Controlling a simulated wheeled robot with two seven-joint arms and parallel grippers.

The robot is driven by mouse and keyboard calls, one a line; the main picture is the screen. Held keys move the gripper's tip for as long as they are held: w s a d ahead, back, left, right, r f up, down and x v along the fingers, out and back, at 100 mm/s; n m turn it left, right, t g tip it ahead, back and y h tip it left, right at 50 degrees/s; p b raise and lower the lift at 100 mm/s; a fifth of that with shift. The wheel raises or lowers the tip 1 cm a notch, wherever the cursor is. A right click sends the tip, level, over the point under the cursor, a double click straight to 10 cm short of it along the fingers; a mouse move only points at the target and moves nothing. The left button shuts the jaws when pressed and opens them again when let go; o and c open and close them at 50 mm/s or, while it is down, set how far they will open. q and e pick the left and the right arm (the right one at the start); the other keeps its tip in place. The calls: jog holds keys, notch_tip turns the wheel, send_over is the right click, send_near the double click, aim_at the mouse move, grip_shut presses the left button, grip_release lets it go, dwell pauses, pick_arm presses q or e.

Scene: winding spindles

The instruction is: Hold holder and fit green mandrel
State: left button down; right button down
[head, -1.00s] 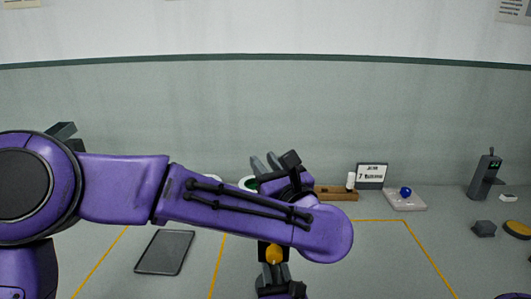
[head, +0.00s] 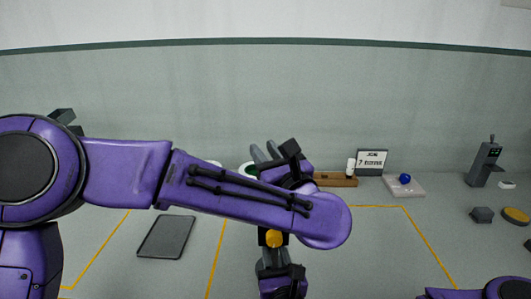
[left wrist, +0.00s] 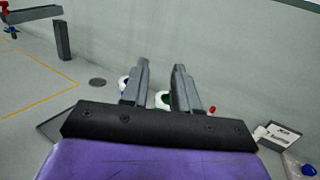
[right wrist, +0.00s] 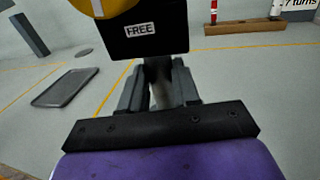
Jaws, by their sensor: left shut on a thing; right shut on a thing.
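My left gripper (head: 265,152) is in mid-air at the centre of the head view; its two grey fingers also show in the left wrist view (left wrist: 161,88). They stand a little apart, and what they grip cannot be made out. My right gripper (head: 273,262) is below it, shut on the grey stem of the holder, a black block (right wrist: 145,38) labelled FREE with a yellow round part (right wrist: 98,4). The holder's yellow part also shows in the head view (head: 274,238). A white-and-green round thing (head: 247,169) shows behind my left gripper. No green mandrel is clearly visible.
A dark flat tray (head: 166,237) lies at left. A wooden rack (head: 336,180), a sign (head: 372,161), a pale pad with a blue ball (head: 405,180) and a dark device (head: 483,165) stand at the back right. Yellow lines mark clear floor at centre right.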

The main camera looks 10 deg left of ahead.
pick_arm(q)
jog(key=shift+f, duration=2.3)
jog(key=c, duration=0.8)
grip_release()
jog(key=v, duration=1.2)
pick_arm(e)
jog(key=c, duration=0.7)
grip_release()
jog(key=shift+c, duration=0.2)
